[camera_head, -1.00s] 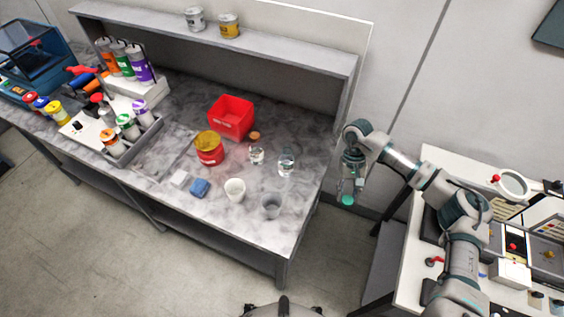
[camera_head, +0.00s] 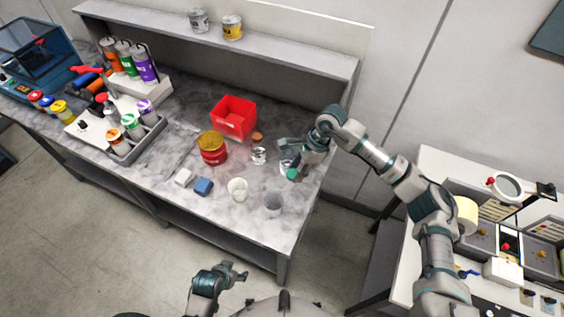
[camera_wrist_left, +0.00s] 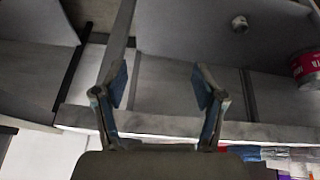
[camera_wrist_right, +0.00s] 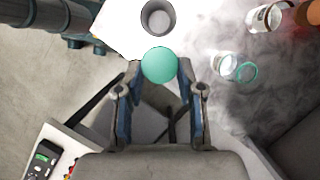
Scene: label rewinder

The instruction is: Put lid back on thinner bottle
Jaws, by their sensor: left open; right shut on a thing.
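My right gripper (camera_head: 291,170) is shut on a round teal lid (camera_wrist_right: 159,65), held between its fingertips over the right end of the bench. A clear bottle with a teal ring (camera_wrist_right: 225,66) stands just right of the lid in the right wrist view; the gripper partly hides it in the head view. A second clear bottle (camera_head: 259,156) stands left of it, with an orange-brown lid (camera_head: 257,137) behind. My left gripper (camera_head: 236,273) is open and empty in front of the bench; its spread fingers show in the left wrist view (camera_wrist_left: 161,88).
A grey cup (camera_head: 273,205) and a white cup (camera_head: 238,190) stand near the bench's front edge. A shelf (camera_head: 220,38) runs along the back.

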